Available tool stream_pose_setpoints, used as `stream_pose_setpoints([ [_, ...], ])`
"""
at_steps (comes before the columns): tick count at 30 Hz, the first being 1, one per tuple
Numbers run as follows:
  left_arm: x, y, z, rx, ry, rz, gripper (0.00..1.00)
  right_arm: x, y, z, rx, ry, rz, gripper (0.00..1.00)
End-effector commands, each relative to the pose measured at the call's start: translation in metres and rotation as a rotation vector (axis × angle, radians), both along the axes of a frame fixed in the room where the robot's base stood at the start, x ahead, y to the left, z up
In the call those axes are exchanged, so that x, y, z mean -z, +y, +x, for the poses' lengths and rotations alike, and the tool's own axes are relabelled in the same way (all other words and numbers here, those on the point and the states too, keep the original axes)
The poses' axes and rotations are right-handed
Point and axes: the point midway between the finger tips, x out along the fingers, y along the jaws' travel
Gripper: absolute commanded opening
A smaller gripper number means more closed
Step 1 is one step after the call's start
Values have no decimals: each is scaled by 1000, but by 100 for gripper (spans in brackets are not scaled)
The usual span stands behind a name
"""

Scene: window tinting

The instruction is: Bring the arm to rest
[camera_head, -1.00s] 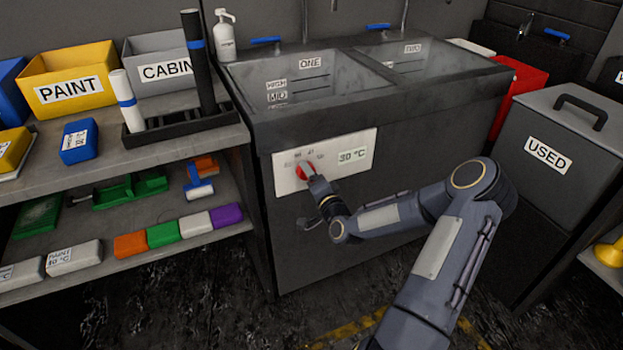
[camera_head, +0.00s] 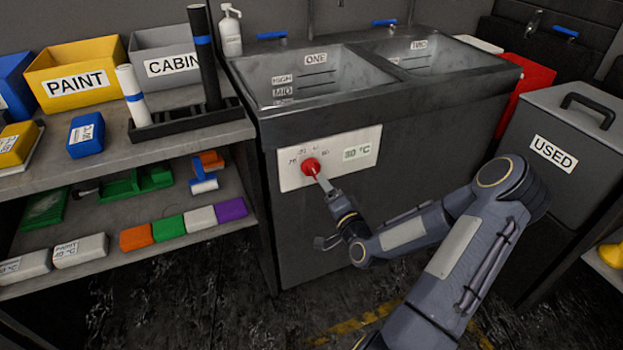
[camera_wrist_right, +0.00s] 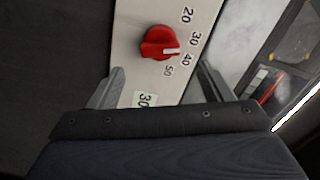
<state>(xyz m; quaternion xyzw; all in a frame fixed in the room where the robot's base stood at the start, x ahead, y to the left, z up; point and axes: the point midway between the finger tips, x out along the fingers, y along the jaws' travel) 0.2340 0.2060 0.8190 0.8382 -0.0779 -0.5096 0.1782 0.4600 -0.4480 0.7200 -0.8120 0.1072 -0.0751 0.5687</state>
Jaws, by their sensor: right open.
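My right gripper (camera_head: 322,185) is in front of the sink unit's control panel, a little below and right of the red dial. It also shows in the right wrist view (camera_wrist_right: 160,85), where its two fingers stand apart with nothing between them. The red dial (camera_head: 311,166) sits on the white panel (camera_head: 289,178); in the wrist view the dial (camera_wrist_right: 158,43) lies beyond the fingertips. Its white mark appears to point near 40 or 50. The display (camera_head: 357,152) appears to read 30 °C. My left gripper is not in view.
The sink unit (camera_head: 330,230) stands ahead with two basins. A shelf (camera_head: 165,235) with bins, rolls and coloured blocks is on the left. A grey lidded bin marked USED (camera_head: 570,120) is on the right. Open floor lies below the sink unit.

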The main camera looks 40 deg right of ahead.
Motion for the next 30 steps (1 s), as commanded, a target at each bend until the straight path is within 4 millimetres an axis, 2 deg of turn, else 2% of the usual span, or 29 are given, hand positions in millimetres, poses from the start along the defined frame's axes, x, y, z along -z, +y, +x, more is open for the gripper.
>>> stream_pose_setpoints([
  [7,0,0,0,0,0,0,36,0,1,1,-3,3,-2,73],
  [9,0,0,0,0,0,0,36,-1,7,4,-26,31,-23,73],
  [11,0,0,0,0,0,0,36,-2,19,9,-69,86,-59,73],
  [14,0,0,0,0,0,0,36,-4,51,17,-182,244,-175,73],
  [17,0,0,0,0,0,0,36,-10,84,12,-302,444,-328,73],
  [20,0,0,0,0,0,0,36,-24,109,-7,-393,625,-467,73],
  [23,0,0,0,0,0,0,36,-43,130,-38,-464,769,-568,73],
  [27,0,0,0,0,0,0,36,-70,159,-89,-567,895,-632,73],
  [30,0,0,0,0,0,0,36,-81,179,-123,-648,934,-642,73],
])
